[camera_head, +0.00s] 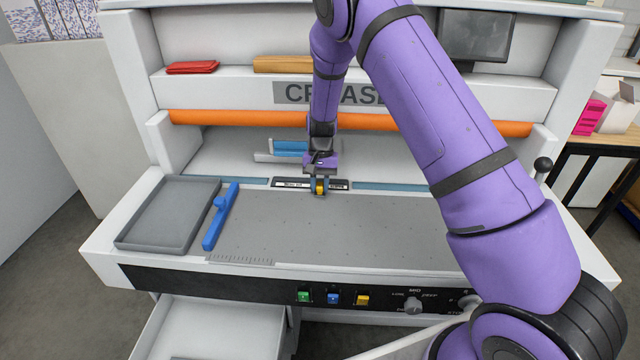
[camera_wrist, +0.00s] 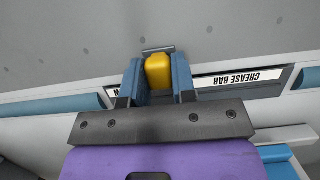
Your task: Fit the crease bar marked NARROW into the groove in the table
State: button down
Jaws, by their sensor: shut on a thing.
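The crease bar (camera_head: 290,184) is a dark bar with white printed labels and a yellow knob (camera_wrist: 158,68) at its middle. In the wrist view its label (camera_wrist: 238,78) reads CREASE BAR; the other label is mostly hidden by a finger, with only an N showing. My gripper (camera_head: 320,188) is shut on the knob, one blue finger on each side. The bar lies lengthwise at the table's back edge, between two teal strips (camera_head: 388,187) in line with it. The groove itself is hidden under the bar, and I cannot tell whether the bar is fully seated.
The grey table top (camera_head: 350,228) in front is clear. A blue handled bar (camera_head: 220,216) and an empty grey tray (camera_head: 168,214) lie at its left. Behind my gripper, a pale holder (camera_head: 264,157) carries blue pieces. An orange roller (camera_head: 240,118) spans above.

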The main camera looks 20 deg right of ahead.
dwell(0.3)
jog(key=c, duration=0.8)
grip_release()
jog(key=shift+c, duration=0.2)
jog(key=v, duration=1)
jog(key=shift+r, duration=0.35)
jog(key=shift+w, duration=0.1)
